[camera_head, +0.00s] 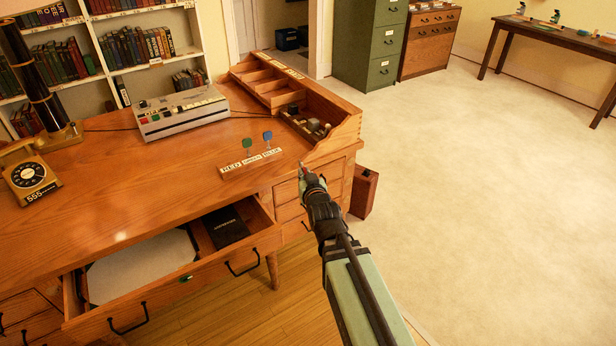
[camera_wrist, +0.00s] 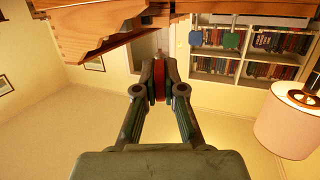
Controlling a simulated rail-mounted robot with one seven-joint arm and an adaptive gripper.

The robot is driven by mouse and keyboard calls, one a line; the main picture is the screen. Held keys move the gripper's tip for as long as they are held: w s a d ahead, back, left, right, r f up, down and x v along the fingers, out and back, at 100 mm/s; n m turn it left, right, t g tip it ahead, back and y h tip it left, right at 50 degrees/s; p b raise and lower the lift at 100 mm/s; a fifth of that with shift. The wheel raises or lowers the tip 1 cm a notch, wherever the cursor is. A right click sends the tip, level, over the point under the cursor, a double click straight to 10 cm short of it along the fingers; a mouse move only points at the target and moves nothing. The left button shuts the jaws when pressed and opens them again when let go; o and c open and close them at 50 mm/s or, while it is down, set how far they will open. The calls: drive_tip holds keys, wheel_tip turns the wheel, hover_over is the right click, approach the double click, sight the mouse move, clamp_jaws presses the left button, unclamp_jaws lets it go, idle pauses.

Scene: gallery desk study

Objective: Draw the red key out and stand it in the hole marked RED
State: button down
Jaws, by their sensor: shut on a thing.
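In the head view the key holder (camera_head: 250,163) is a pale strip on the desk, with labels reading RED, GREEN and BLUE. A green key (camera_head: 247,143) and a blue key (camera_head: 267,136) stand in it; no key stands by the RED label. My gripper (camera_head: 306,174) is to the right of the holder, near the desk's right front edge. In the wrist view my gripper (camera_wrist: 159,80) is shut on the red key (camera_wrist: 159,78), mostly hidden between the fingers. The green key (camera_wrist: 195,38) and blue key (camera_wrist: 231,40) show beyond, at the top.
A wooden organiser (camera_head: 270,85) with compartments stands on the desk's right end, close to my gripper. A grey recorder (camera_head: 180,112) and a telephone (camera_head: 32,175) stand further left. An open drawer (camera_head: 190,270) juts from the desk front. Desk top between holder and telephone is clear.

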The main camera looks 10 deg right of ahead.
drive_tip(key=w+a+r+g+p, duration=0.3)
drive_tip(key=w+a+r+p, duration=0.4)
drive_tip(key=w+r+p, duration=0.25)
drive_tip(key=w+a+r+m+g+h+p, duration=0.1)
drive_tip(key=w+a+r+g+p, duration=0.1)
drive_tip(key=w+a+g+p, duration=0.3)
drive_tip(key=w+a+r+m+p, duration=0.1)
drive_tip(key=w+a+p, duration=0.2)
drive_tip(key=w+a, duration=0.45)
drive_tip(key=w+a+m+g+h+p, duration=0.2)
drive_tip(key=a+m+g+p, duration=0.2)
drive_tip(key=a, duration=0.1)
drive_tip(key=s+f+m+g+y, duration=0.2)
drive_tip(key=s+m+g+y, duration=0.1)
drive_tip(key=s+m, duration=0.4)
drive_tip(key=shift+d+m+g+y+b, duration=0.3)
drive_tip(key=shift+m+g+y+b, duration=0.15)
drive_tip(key=shift+g, duration=0.25)
drive_tip(key=shift+p, duration=0.35)
drive_tip(key=shift+f+b, duration=1.05)
drive_tip(key=shift+f, duration=1.75)
